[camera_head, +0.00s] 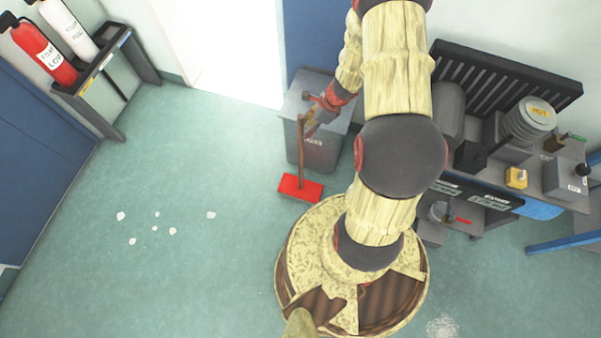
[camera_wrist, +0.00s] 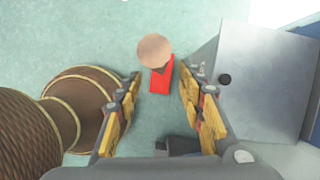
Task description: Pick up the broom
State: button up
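The broom (camera_head: 299,188) stands upright on the floor, with a red head at the bottom and a thin brown handle. In the wrist view I look down on the broom (camera_wrist: 154,51); the round handle end shows large, with the red head below it. My gripper (camera_head: 314,112) is beside the upper handle in the head view. In the wrist view my gripper (camera_wrist: 160,88) has its two fingers wide apart. The handle end appears just past the fingertips, roughly centred between them, with no visible contact.
A grey bin (camera_head: 318,146) stands right behind the broom. A workbench (camera_head: 545,165) with tools is at the right. Fire extinguishers (camera_head: 45,50) stand in a rack at the upper left. White scraps (camera_head: 133,240) lie on the otherwise clear green floor at the left.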

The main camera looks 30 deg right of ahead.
aim_at(300, 135)
jog(key=b+x, duration=0.3)
jog(key=x, duration=0.3)
jog(key=shift+w+a+f, duration=0.15)
jog(key=shift+a+f, duration=0.05)
jog(key=shift+a, duration=0.05)
jog(key=shift+c, duration=0.7)
jog(key=c, duration=0.8)
jog(key=shift+r, duration=0.1)
grip_shut()
